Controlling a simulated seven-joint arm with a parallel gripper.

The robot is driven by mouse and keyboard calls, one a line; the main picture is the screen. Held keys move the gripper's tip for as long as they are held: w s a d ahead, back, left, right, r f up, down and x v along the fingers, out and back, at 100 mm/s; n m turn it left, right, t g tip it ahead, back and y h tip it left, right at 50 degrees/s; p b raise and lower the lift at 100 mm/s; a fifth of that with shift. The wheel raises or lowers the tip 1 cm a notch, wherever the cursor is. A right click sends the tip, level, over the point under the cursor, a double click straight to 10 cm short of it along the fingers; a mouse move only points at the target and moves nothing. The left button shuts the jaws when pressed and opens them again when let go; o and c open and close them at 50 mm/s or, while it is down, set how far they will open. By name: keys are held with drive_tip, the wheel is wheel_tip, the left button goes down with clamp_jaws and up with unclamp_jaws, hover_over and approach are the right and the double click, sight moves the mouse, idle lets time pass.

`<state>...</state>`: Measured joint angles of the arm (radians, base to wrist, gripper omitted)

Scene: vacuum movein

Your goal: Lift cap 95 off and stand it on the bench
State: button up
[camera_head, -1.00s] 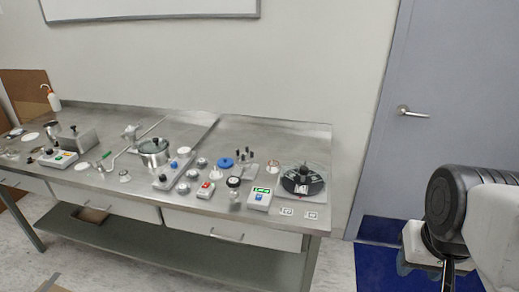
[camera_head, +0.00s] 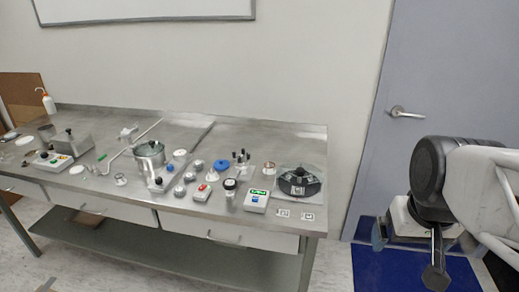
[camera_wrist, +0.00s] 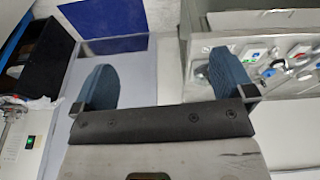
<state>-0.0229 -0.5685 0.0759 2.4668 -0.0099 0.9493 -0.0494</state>
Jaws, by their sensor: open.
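No number 95 is readable, so I cannot tell which part is cap 95. A blue round cap-like part (camera_head: 222,165) lies on the steel bench (camera_head: 285,140), among several small knobs and fittings. A steel pot with a dark lid (camera_head: 150,156) stands left of them. A black round device (camera_head: 299,181) sits at the bench's right end. My gripper (camera_wrist: 165,84) is open and empty, its two blue-grey fingers wide apart. It hangs right of the bench, well away from the parts, above the floor.
A box with a green display (camera_head: 257,200) and a red-button box (camera_head: 202,192) stand near the front edge. A door (camera_head: 420,80) and a blue floor mat (camera_head: 372,268) are at the right. Bare steel lies along the bench's back.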

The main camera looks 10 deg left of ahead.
drive_tip(key=w+a+r+n, duration=0.2)
drive_tip(key=w+a, duration=0.1)
drive_tip(key=w, duration=0.5)
drive_tip(key=w+a+r+n, duration=0.2)
drive_tip(key=w+a+n, duration=0.15)
drive_tip(key=w, duration=0.45)
drive_tip(key=n+g, duration=0.3)
drive_tip(key=n, duration=0.9)
hover_over(241, 155)
drive_tip(key=shift+m, duration=0.25)
drive_tip(key=f, duration=1.6)
drive_tip(key=shift+s+d+f, duration=0.1)
drive_tip(key=shift+s+d, duration=0.15)
drive_tip(key=shift+d, duration=0.05)
drive_tip(key=shift+w+a+f, duration=0.15)
drive_tip(key=shift+a+f, duration=0.1)
drive_tip(key=shift+a, duration=0.1)
drive_tip(key=shift+f, duration=1.3)
